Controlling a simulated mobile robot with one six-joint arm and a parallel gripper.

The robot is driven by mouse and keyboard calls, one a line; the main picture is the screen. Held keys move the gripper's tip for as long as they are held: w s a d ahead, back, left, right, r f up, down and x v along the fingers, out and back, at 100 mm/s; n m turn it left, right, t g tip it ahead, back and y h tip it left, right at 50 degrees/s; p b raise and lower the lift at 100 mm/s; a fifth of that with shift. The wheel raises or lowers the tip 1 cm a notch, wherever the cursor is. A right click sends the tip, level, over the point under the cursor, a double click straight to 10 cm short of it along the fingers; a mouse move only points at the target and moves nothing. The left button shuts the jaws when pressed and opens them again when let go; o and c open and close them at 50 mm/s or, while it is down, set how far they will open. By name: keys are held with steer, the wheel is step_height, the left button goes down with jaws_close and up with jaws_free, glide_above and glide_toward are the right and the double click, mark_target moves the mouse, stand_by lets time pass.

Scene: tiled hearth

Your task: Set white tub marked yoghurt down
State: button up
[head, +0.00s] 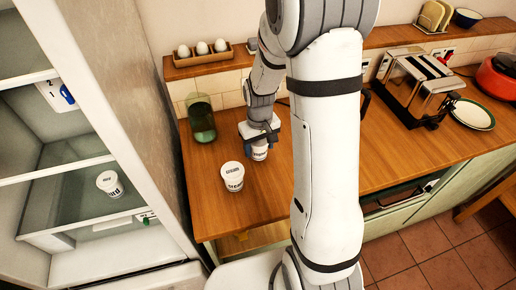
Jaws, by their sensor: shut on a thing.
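My gripper (259,138) is over the wooden counter and is shut on a small white tub (260,153) with dark lettering. The label is partly covered and too small to read with certainty, but this tub fits the yoghurt tub. Its upper part is hidden by the fingers. It looks upright, on the counter or very close above it; I cannot tell which. The wooden counter (221,218) has bare wood around it.
A larger white tub (232,178), seemingly marked cream, stands just in front and left. A green glass jar (202,120) is behind left. An egg rack (200,52) sits on the ledge. The open fridge at left holds another white tub (109,184). A toaster (415,85) stands right.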

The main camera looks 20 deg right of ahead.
steer(key=shift+f, duration=1)
steer(key=shift+f, duration=0.15)
steer(key=o, duration=1.1)
